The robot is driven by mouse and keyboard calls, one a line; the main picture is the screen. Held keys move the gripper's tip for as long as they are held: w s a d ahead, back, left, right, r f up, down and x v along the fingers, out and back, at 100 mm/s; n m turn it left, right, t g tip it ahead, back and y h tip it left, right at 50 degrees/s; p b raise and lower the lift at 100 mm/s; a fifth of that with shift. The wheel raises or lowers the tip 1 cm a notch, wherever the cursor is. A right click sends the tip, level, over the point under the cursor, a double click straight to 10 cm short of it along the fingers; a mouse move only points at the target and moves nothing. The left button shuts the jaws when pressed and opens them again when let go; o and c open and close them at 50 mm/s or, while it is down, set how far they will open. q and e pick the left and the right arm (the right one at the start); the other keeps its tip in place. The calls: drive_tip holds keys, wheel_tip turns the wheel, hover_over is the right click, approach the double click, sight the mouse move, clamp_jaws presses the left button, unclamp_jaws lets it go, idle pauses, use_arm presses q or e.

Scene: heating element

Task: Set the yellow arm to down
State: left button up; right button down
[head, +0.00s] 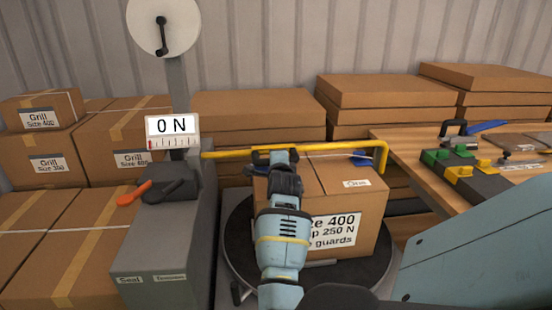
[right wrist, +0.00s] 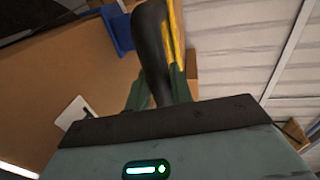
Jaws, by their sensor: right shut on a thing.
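The yellow arm (head: 325,146) is a thin bar that runs almost level to the right from the grey machine, above a cardboard box (head: 360,224). Its right end bends downward. My right gripper (head: 274,157) is shut on the bar, left of its middle, above the box's left part. My left gripper is not in view.
The box sits on a dark round turntable (head: 236,255). The grey machine (head: 165,240) has an orange lever (head: 133,194) and a display (head: 172,131) reading 0 N. Stacked boxes (head: 258,115) stand behind. A wooden table (head: 415,150) with green and yellow blocks is at right.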

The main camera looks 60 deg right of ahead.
drive_tip(key=shift+f, duration=0.1)
drive_tip(key=c, duration=1.3)
unclamp_jaws()
drive_tip(key=shift+o, duration=0.2)
drive_tip(key=shift+a, duration=0.1)
drive_tip(key=shift+v, duration=3.9)
